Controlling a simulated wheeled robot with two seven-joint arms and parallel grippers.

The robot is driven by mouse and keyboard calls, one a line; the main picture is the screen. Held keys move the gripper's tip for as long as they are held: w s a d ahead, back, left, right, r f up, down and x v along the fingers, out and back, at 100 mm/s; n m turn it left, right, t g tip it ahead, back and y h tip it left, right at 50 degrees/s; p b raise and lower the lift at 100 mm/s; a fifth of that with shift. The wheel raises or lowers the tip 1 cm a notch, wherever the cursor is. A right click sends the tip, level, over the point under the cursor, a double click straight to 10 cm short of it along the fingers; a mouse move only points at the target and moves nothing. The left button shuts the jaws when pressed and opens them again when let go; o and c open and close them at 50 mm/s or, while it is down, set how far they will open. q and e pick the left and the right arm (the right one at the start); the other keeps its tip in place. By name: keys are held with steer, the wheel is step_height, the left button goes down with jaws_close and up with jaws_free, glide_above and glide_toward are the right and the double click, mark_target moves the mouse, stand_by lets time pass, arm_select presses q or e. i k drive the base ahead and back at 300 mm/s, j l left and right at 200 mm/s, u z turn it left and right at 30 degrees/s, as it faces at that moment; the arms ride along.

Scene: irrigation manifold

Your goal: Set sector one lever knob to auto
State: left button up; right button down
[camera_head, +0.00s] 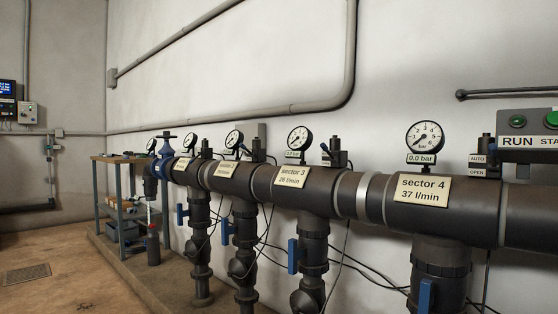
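Neither gripper is in view. A thick dark manifold pipe (350,190) runs along the wall, receding to the left. Its label plates read sector 4 (422,188) and sector 3 (292,177); two smaller plates farther left are hard to read. The farthest plate (182,164), presumably sector one, has a small dark valve top (206,148) just right of it. Its lever knob is too small to make out, and its setting cannot be told. Near sector 4, AUTO (477,159) and OPEN (477,172) tags sit beside a dark valve top.
Pressure gauges (424,137) stand on the pipe. Blue handles (292,256) hang on the down pipes, with loose cables between. A workbench (118,158) stands at the far left end. A control box (530,135) is at right. The floor (45,265) at left is open, with a drain grate (27,274).

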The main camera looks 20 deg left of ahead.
mark_target(191, 162)
steer(key=i+j+z, duration=0.25)
steer(key=j, duration=0.35)
steer(key=j+z, duration=0.25)
steer(key=j, duration=0.35)
steer(key=j+z, duration=0.2)
steer(key=j, duration=0.45)
steer(key=i, duration=0.05)
